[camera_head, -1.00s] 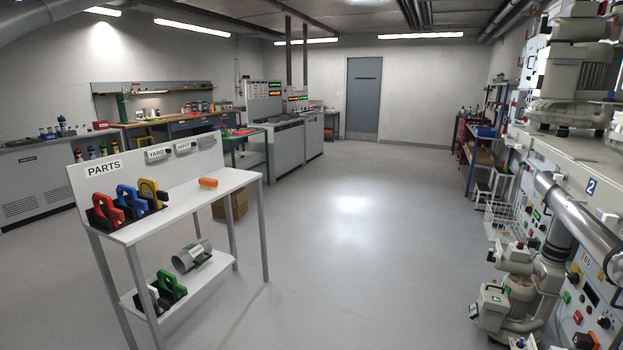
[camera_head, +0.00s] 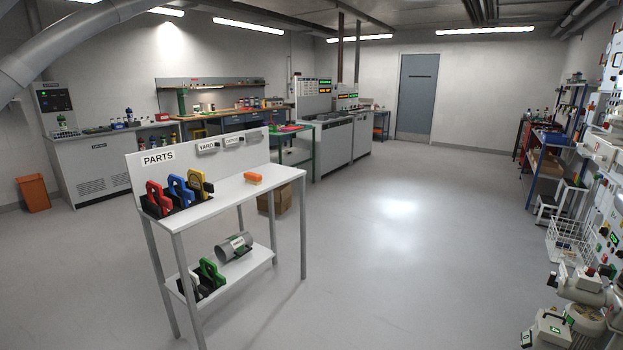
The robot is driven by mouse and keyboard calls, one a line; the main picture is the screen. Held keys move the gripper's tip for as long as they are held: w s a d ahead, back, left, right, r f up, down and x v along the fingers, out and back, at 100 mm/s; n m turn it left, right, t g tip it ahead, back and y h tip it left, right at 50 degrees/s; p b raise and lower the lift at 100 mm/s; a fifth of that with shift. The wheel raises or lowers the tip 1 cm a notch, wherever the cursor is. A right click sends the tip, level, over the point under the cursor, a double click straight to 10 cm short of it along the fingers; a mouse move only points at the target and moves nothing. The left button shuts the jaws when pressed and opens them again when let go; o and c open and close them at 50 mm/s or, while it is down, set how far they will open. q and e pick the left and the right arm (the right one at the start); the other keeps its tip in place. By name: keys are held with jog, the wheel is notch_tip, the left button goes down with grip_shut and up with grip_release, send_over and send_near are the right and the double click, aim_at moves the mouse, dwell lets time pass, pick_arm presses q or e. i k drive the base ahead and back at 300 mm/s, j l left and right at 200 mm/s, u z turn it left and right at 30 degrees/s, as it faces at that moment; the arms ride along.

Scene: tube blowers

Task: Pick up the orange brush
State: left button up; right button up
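A small orange object (camera_head: 253,178), which looks like the orange brush, lies on the white top of the parts stand (camera_head: 232,191), right of the colored handled parts. It is too small to make out bristles. Neither of my grippers is in view.
Red (camera_head: 157,198), blue (camera_head: 180,190) and yellow (camera_head: 200,184) handled parts stand on the shelf top. A grey cylinder (camera_head: 234,247) and a green part (camera_head: 211,273) sit on its lower shelf. Machines (camera_head: 587,290) line the right. Grey floor (camera_head: 400,250) between is clear.

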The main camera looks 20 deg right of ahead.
aim_at(251, 178)
jog(key=z, duration=5.5)
jog(key=u, duration=5.4)
jog(key=i+l+u, duration=0.3)
jog(key=i, duration=0.2)
